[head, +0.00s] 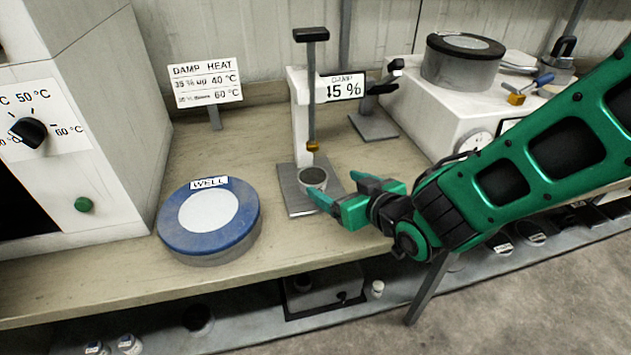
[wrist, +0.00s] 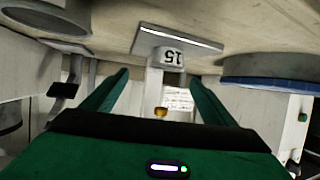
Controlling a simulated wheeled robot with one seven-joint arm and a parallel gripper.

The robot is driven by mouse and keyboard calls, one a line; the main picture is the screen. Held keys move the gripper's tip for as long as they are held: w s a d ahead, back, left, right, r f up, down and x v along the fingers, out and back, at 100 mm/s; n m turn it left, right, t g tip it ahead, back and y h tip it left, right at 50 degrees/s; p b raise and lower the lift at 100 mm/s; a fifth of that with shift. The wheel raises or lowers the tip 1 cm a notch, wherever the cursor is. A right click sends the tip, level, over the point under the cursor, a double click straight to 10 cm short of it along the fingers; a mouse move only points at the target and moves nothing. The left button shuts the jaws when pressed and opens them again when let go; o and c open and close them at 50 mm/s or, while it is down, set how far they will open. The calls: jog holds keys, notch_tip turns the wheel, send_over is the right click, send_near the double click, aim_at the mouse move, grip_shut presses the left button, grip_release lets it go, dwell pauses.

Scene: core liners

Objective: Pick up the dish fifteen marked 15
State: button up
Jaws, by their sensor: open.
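The dish fifteen (head: 312,177) is a small pale round cup with dark contents on the grey base plate (head: 296,205) of a white stand. In the wrist view, which is upside down, the dish (wrist: 172,57) shows its 15 label. My green gripper (head: 333,184) is open and empty just right of the dish, low over the plate. In the wrist view my gripper (wrist: 160,77) has its fingers spread, with the dish between their tips in the picture, seemingly just beyond them. One fingertip overlaps the dish's lower edge in the head view; contact cannot be told.
A blue-rimmed WELL disc (head: 238,235) lies left. A DAMP HEAT sign (head: 206,84) stands behind. A white box (head: 455,105) with a round grey pot (head: 462,65) is at right.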

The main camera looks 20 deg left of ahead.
aim_at(315, 178)
jog(key=x, duration=0.4)
jog(key=shift+s+a, duration=0.2)
jog(key=shift+a, duration=0.3)
jog(key=shift+s+f+x, duration=0.1)
jog(key=shift+x, duration=1.55)
jog(key=shift+s+f+x, duration=0.1)
jog(key=shift+x, duration=1.5)
jog(key=c, duration=1.2)
jog(key=shift+a, duration=0.1)
jog(key=shift+c, duration=0.6)
jog(key=shift+r, duration=0.1)
